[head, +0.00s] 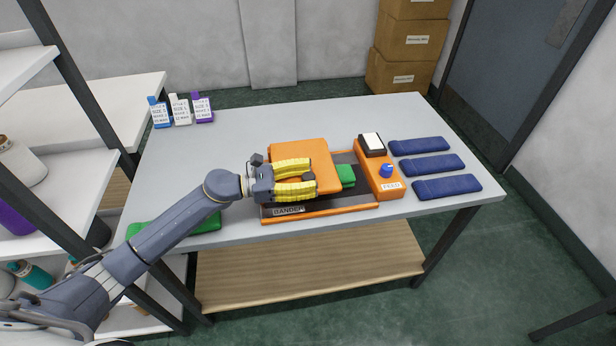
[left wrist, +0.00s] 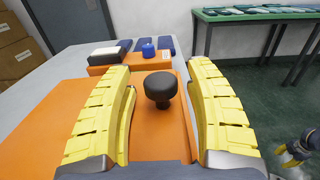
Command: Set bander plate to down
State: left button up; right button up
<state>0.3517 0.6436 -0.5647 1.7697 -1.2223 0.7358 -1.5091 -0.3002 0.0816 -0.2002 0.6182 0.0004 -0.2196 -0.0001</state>
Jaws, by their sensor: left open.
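The bander (head: 318,209) sits at the front middle of the table, with an orange frame and a dark bed. Its orange plate (head: 302,150) lies over the bed, and I cannot tell its exact height. A folded green item (head: 346,176) sticks out at the plate's right side. My left gripper (head: 312,177) is over the plate, open, its yellow fingers pointing right. In the left wrist view, the plate's black knob (left wrist: 160,88) stands between the open fingers, with gaps on both sides. A small yellow and dark part, apparently my right gripper (left wrist: 297,148), shows at the right edge.
An orange control box (head: 376,172) with a blue knob (head: 386,170) stands right of the plate. Several folded blue items (head: 432,164) lie further right. Small labelled boxes (head: 180,109) stand at the back left. A green item (head: 205,224) lies at the front left, partly behind my arm.

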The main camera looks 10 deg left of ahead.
pick_arm(q)
jog(key=v, duration=1.2)
dwell(0.3)
